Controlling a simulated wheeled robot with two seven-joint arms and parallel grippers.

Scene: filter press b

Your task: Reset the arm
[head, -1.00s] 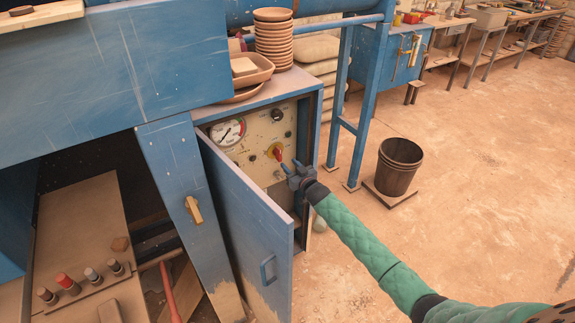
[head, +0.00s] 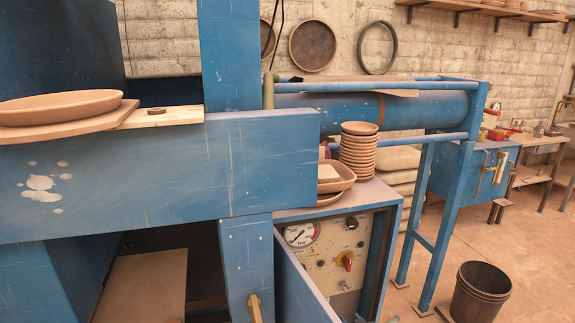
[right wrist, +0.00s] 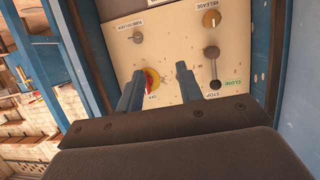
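The control panel (head: 330,245) sits inside the blue cabinet, with a pressure gauge (head: 301,234) at its upper left. A red rotary switch on a yellow plate (head: 346,260) is on the panel; it also shows in the right wrist view (right wrist: 151,80). My right gripper (right wrist: 160,68) points at the panel with its two fingers apart and nothing between them that I can see gripped. The left finger partly overlaps the switch plate. My left gripper is out of view.
The cabinet door (head: 302,290) stands open at the panel's left. Stacked clay dishes (head: 359,150) stand on the cabinet top. A dark bucket (head: 481,292) stands on the floor at right.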

